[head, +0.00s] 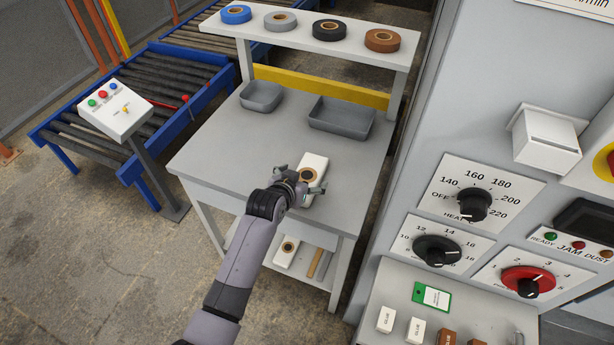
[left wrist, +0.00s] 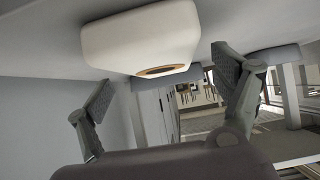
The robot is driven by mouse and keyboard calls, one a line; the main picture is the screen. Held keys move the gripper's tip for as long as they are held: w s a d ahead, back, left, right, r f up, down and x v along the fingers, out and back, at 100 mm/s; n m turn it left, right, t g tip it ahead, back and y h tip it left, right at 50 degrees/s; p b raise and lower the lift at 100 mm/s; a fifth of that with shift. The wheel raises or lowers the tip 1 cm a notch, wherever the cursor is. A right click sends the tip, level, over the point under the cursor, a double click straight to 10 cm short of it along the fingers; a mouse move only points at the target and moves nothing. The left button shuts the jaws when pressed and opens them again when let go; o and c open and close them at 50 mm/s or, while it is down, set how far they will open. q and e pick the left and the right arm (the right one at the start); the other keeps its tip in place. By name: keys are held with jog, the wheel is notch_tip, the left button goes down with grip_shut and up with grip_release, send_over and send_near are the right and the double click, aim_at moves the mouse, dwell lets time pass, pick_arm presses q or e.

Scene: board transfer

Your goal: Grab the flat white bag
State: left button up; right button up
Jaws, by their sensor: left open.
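A flat white bag (head: 314,164) with a brown ring mark lies on the grey workbench (head: 215,150), near its front right. My left gripper (head: 300,181) is open at the near side of the bag, its fingers spread to either side and partly covering the bag's near end. In the left wrist view the bag (left wrist: 140,40) fills the upper middle, ahead of and between the open fingers (left wrist: 168,82). I cannot tell whether the fingers touch it. My right gripper is not in view.
Two grey trays (head: 262,96) (head: 341,117) sit at the bench's back, below a shelf with several tape rolls (head: 329,30). Another white bag (head: 286,251) lies on the lower shelf. A control panel (head: 470,215) stands close on the right, a roller conveyor (head: 95,140) on the left.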

pick_arm(q)
jog(key=shift+x, duration=1.05)
jog(key=shift+c, duration=0.2)
jog(key=c, duration=1.2)
